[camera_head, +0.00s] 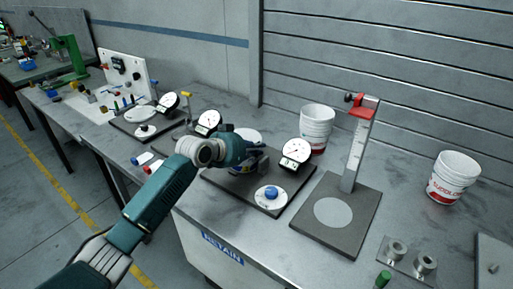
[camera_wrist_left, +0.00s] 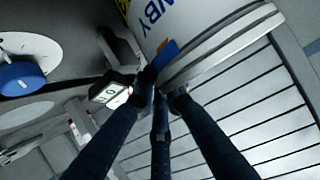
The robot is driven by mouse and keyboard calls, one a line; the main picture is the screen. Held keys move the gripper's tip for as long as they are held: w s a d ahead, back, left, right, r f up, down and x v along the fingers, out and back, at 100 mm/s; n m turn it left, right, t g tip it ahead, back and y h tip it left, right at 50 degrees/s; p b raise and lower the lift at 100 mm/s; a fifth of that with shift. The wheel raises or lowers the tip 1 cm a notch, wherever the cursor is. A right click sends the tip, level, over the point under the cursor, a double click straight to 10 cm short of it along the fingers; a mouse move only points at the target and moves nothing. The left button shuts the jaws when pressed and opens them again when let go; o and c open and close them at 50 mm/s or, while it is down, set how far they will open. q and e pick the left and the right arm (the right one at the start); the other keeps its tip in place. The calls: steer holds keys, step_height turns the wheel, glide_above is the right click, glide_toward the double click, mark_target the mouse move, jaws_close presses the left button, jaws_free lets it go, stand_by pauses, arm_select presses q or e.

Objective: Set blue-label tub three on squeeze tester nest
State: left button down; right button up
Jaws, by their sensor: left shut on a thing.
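My left gripper (camera_head: 252,156) reaches over the middle of the bench. In the left wrist view its dark fingers (camera_wrist_left: 163,95) are shut at the rim of a white tub with blue lettering (camera_wrist_left: 180,25); the lettering is cut off and no tub number is readable. In the head view the gripper hides most of this tub. Below is a dark tester base (camera_head: 232,183) with a dial gauge (camera_head: 295,153) and a blue knob (camera_head: 271,192) on a white disc. The knob also shows in the left wrist view (camera_wrist_left: 20,78). I cannot tell whether the tub touches the base.
A stand with a red clamp (camera_head: 362,106) rises from a dark plate with a grey disc (camera_head: 334,212). White tubs with red labels stand at the back (camera_head: 317,128) and right (camera_head: 453,178). More dial testers (camera_head: 208,122) are left of the gripper. Metal rings (camera_head: 424,264) lie front right.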

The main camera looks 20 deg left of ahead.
arm_select(q)
steer(key=shift+f, duration=0.1)
steer(key=c, duration=1.8)
jaws_free()
steer(key=shift+o, duration=0.2)
steer(key=shift+s, duration=0.1)
steer(key=b+v, duration=0.2)
steer(key=v, duration=1)
